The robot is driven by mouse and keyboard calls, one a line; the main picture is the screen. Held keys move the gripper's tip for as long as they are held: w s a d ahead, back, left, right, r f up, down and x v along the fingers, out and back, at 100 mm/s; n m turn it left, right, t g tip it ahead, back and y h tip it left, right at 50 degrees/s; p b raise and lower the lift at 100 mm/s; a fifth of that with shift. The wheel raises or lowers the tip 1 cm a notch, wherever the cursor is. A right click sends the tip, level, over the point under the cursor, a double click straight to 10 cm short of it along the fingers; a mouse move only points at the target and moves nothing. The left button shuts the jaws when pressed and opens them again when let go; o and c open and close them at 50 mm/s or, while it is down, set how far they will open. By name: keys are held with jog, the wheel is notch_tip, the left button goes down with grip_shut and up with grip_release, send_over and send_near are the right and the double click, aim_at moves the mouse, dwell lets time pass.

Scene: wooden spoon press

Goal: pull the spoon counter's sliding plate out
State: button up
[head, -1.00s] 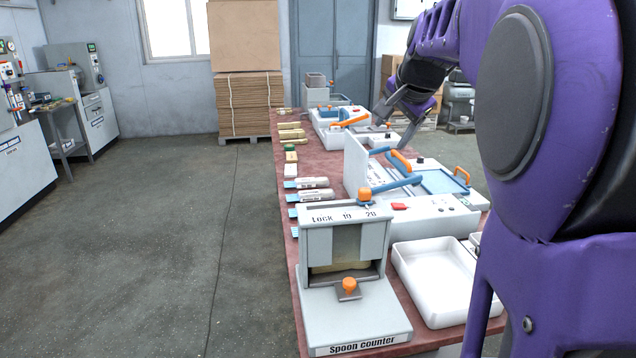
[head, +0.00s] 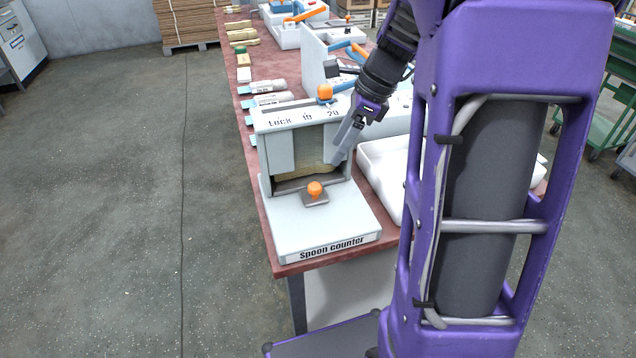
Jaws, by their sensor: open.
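The spoon counter (head: 278,140) is a light grey box on a flat base labelled "Spoon counter", at the near end of the table. An orange-knobbed lever sits on its top at the "20" end of the "Lock 10 20" scale. At the bottom front a dark sliding plate (head: 316,201) carries an orange knob (head: 314,188), standing out over the base. Wooden spoons (head: 300,176) show in the opening behind it. My gripper (head: 338,152) is open and empty, pointing down at the counter's right front, above and to the right of the knob, apart from it.
A white tray (head: 380,158) stands right of the counter, partly hidden by my arm. Wrapped bundles (head: 268,86) lie along the table's left edge. Grey machines with blue and orange handles stand behind. The floor left of the table is clear.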

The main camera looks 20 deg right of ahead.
aim_at(316, 186)
jog(key=b+x, duration=0.2)
jog(key=x, duration=0.9)
jog(key=shift+f, duration=0.25)
grip_shut()
dwell(0.8)
